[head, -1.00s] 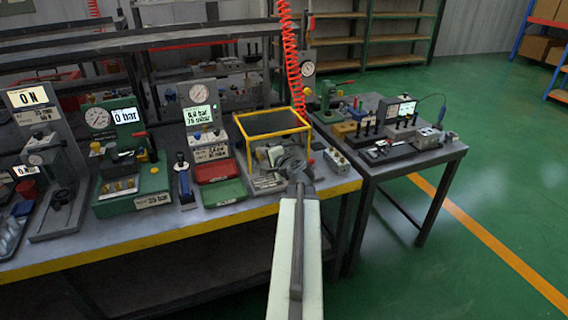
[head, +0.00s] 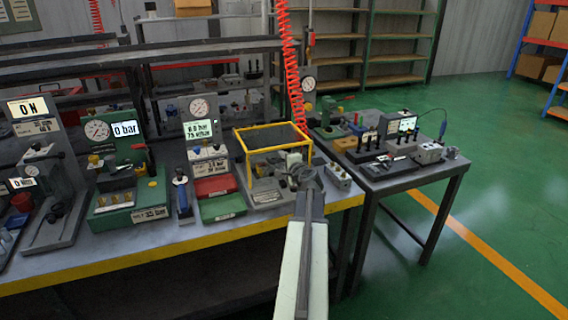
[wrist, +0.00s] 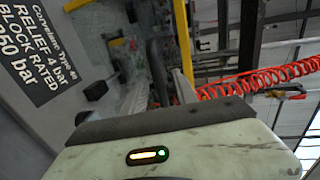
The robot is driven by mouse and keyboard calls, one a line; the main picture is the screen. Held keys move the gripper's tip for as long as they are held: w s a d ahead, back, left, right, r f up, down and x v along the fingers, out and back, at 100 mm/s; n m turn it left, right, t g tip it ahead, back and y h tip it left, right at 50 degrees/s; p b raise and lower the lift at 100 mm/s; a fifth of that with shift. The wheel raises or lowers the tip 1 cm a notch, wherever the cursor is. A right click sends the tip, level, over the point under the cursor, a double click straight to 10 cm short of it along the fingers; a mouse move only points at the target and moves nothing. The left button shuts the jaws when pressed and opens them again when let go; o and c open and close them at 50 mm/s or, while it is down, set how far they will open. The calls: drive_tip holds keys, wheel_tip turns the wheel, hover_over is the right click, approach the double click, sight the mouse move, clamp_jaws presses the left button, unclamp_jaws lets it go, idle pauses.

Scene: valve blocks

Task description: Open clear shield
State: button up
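The clear shield (head: 272,136) is a yellow-framed guard with a dark-looking see-through top panel. It stands over a valve block fixture (head: 268,180) on the bench, and its top lies about level. My gripper (head: 305,178) is at the right front of the guard, low by its front right post. I cannot tell whether it touches the frame. In the wrist view my two fingers (wrist: 160,92) stand apart with a gap between them, and I see nothing clearly held.
A red coiled hose (head: 289,70) hangs just behind the guard's right side. Red and green trays (head: 222,207) and a green gauge stand (head: 122,150) lie to the left. A small button box (head: 338,176) sits to the right. A second table (head: 400,183) adjoins on the right.

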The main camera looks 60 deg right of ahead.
clamp_jaws()
drive_tip(key=shift+a, duration=0.1)
idle(1.2)
